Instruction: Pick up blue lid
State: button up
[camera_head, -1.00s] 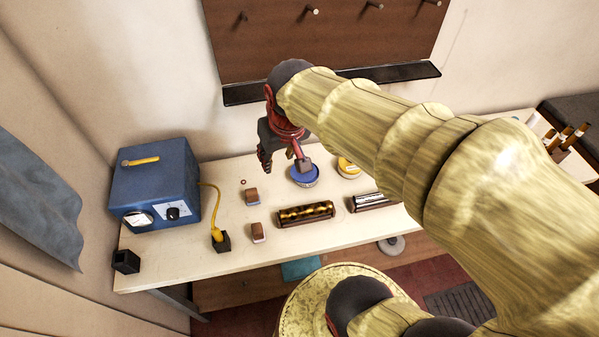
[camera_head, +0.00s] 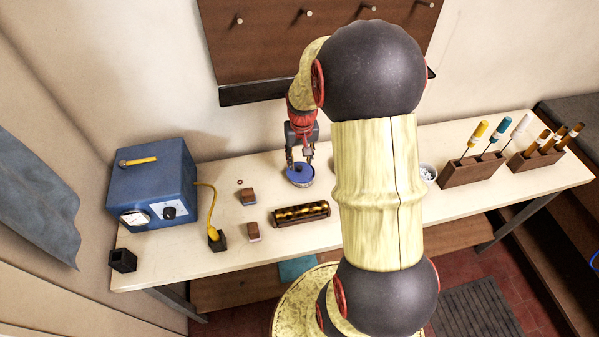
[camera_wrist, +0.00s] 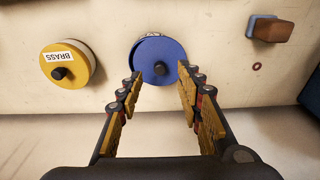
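The blue lid (camera_head: 300,174) with a small dark knob sits on a round tin on the bench. In the wrist view the blue lid (camera_wrist: 159,59) lies just ahead of the fingertips, with its knob between their lines. My gripper (camera_head: 300,163) points down above the lid. In the wrist view my gripper (camera_wrist: 160,78) is open, its two fingers spread wide with nothing between them. I cannot tell whether a fingertip touches the lid's rim.
A yellow tin labelled BRASS (camera_wrist: 68,65) stands left of the blue lid in the wrist view. A brown block (camera_wrist: 270,29) lies at right. A blue power box (camera_head: 153,184), a brass roller in a tray (camera_head: 300,214) and tool racks (camera_head: 472,168) share the bench (camera_head: 180,256).

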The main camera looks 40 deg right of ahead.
aim_at(300, 167)
jog(key=f, duration=0.2)
jog(key=f+b, duration=0.1)
jog(key=f, duration=0.1)
jog(key=shift+w+d+f, duration=0.1)
jog(key=shift+w+d, duration=0.05)
jog(key=shift+w, duration=0.1)
jog(key=shift+c, duration=1.1)
grip_shut()
